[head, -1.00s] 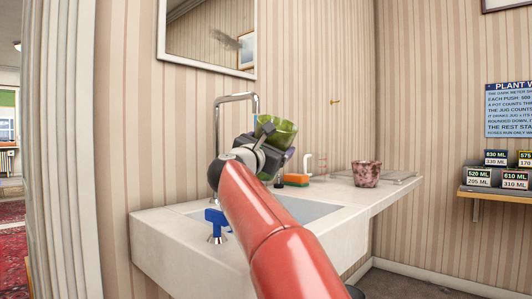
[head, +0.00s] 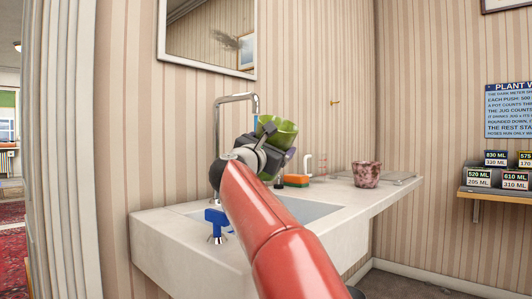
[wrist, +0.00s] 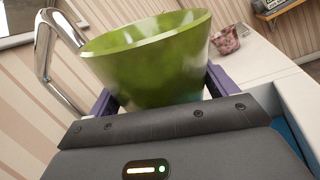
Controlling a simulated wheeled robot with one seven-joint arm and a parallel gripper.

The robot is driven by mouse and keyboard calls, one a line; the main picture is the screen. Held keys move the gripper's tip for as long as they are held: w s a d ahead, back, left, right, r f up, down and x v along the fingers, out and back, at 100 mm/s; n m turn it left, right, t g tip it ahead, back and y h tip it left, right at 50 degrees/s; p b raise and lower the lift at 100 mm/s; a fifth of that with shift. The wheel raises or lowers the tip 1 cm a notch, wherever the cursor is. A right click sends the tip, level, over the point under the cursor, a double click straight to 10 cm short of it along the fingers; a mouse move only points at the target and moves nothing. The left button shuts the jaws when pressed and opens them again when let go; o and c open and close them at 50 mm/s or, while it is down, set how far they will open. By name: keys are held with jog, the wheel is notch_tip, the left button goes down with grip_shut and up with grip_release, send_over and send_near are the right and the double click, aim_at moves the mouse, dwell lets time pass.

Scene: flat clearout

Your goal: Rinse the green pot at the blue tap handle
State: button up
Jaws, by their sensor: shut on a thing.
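The green pot (head: 280,131) is held above the sink, close to the tap spout. In the wrist view the green pot (wrist: 145,60) sits upright or slightly tilted, its rim facing up, between the purple fingers of my gripper (wrist: 155,100). In the head view my gripper (head: 272,153) is partly hidden behind my arm. The chrome tap (head: 219,125) arches up behind the basin; it also shows in the wrist view (wrist: 43,60). The blue tap handle (head: 216,218) stands on the front left of the sink, apart from my gripper. I cannot make out any water.
The sink basin (head: 310,211) is partly hidden by my arm. An orange sponge (head: 296,181), a clear measuring vessel (head: 322,166) and a speckled red pot (head: 366,175) stand on the counter (head: 385,194). A shelf of labelled boxes (head: 498,194) is at the right.

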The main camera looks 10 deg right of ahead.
aim_at(289, 144)
jog(key=shift+a, duration=0.15)
jog(key=shift+s+a+r, duration=0.1)
jog(key=shift+s+a, duration=0.15)
jog(key=shift+a, duration=0.2)
jog(key=shift+s+d+b, duration=0.25)
jog(key=shift+s+b, duration=0.25)
jog(key=shift+b, duration=0.15)
jog(key=shift+s+d+b, duration=0.45)
jog(key=shift+s+b, duration=0.2)
jog(key=shift+s, duration=0.4)
jog(key=shift+s+d+b, duration=0.5)
jog(key=shift+s+b, duration=0.1)
jog(key=shift+s, duration=0.5)
jog(key=shift+s+d+b, duration=0.45)
jog(key=shift+s+b, duration=0.2)
jog(key=shift+s, duration=0.4)
